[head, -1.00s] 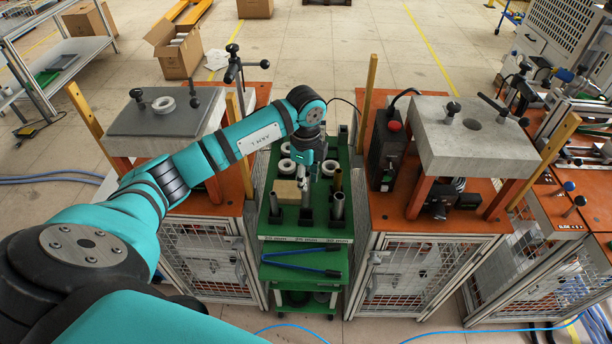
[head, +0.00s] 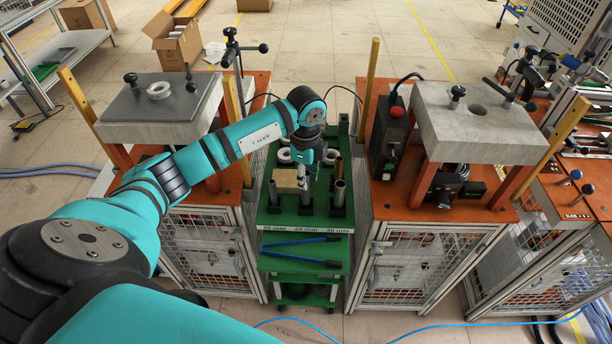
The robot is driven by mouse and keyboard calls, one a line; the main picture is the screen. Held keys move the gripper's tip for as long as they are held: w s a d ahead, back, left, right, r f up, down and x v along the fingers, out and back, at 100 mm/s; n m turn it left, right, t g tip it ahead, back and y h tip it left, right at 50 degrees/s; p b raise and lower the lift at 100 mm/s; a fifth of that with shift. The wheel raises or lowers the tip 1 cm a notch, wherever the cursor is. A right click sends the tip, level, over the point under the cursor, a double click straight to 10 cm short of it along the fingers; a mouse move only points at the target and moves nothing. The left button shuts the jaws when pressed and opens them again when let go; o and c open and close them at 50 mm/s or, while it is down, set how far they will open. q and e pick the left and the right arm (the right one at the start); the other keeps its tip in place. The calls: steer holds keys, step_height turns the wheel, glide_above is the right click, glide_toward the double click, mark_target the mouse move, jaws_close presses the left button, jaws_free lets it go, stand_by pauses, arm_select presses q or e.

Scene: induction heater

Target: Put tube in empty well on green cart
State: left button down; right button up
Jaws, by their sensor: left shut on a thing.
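The green cart (head: 262,222) stands in the middle of the head view. Along its front edge is a row of black holders. A grey tube (head: 339,194) stands upright in the right holder (head: 338,210). My left gripper (head: 304,178) is over the cart, pointing down and shut on a thin tube, which is mostly hidden by the gripper. It is above or just behind the middle holder (head: 306,210); I cannot tell whether they touch. The left holder (head: 273,205) shows no clear tube. A brass-coloured tube (head: 337,168) stands farther back. My right gripper is not in view.
A tan block (head: 286,181) and white rings (head: 283,155) lie on the cart's top. Blue-handled tools (head: 300,241) lie on the shelf below. Orange-topped stations with a grey slab (head: 165,108) and a concrete slab (head: 475,125) flank the cart closely.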

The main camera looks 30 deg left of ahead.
arm_select(q)
steer(key=shift+f, duration=0.2)
steer(key=shift+f+b, duration=1.15)
steer(key=shift+f, duration=0.5)
steer(key=c, duration=1)
jaws_free()
steer(key=shift+c, duration=0.2)
step_height(320, 180, up, 12)
